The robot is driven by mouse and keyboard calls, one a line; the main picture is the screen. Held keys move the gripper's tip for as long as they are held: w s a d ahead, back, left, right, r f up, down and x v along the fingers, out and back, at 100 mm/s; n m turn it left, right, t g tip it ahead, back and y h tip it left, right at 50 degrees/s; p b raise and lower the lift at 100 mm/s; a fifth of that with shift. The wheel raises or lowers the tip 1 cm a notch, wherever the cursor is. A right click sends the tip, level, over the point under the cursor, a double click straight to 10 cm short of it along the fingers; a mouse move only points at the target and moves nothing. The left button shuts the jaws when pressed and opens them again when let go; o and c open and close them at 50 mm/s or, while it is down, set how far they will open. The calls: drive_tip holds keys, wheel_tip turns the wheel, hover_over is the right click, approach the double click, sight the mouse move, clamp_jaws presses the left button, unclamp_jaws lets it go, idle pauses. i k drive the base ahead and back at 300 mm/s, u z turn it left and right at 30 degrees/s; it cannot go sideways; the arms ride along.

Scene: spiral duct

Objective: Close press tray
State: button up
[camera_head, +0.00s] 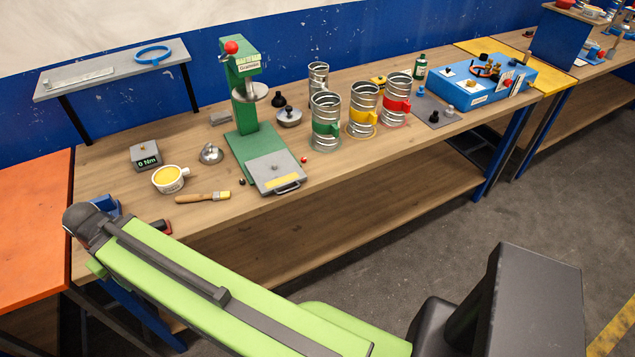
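The green press (247,95) stands upright on the workbench, with a red knob on top and a round grey plate on its column. Its grey press tray (275,172) has a yellow label and a dark handle (287,187) at the front. The tray sits out in front of the column, toward the bench's front edge, and not under the round plate. My green and black arm reaches across the lower left, in front of the bench. My gripper cannot be made out; the arm's dark end joint is well left of the tray.
Left of the press are a torque gauge (145,155), a yellow-filled pot (170,179) and a brush (203,197). Small balls lie beside the tray. Metal duct pieces with green (326,129), yellow and red bands stand to the right. A grey raised shelf (115,72) stands at the back left.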

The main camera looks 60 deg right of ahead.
sight(274, 172)
drive_tip(key=z, duration=1.55)
drive_tip(key=k, duration=1.7)
drive_tip(key=u, duration=0.85)
drive_tip(key=i, duration=1.75)
drive_tip(key=z, duration=0.3)
